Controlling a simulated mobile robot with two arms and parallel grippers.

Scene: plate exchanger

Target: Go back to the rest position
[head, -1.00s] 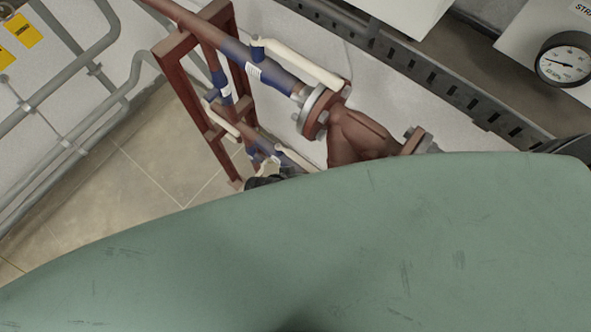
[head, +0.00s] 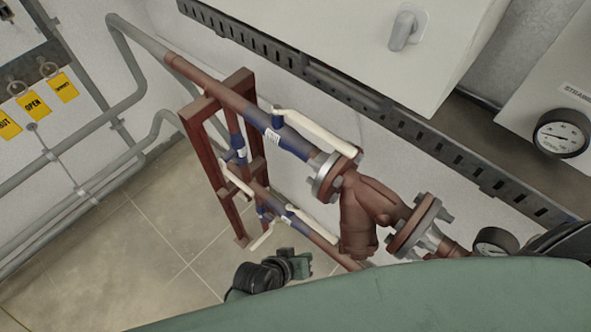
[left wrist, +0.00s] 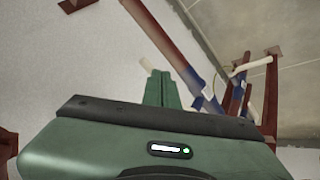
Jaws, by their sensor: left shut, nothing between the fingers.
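My left gripper (head: 301,264) shows in the head view at the lower middle, over the tiled floor and below the red-brown pipework. Its dark wrist is to its left. In the left wrist view my left gripper (left wrist: 163,80) has its green fingers together, with nothing held. The fingers appear apart from the pipes, though the exact gap cannot be told. My right gripper is not in view. A large green surface of my own body covers the bottom of the head view.
A red-brown strainer (head: 368,210) with flanges joins the pipe with a white-handled valve (head: 310,130). A red support frame (head: 190,150) stands on the floor (head: 130,255). A gauge (head: 563,133), a white cabinet (head: 430,50) and yellow tags (head: 35,105) are around. Floor at left is clear.

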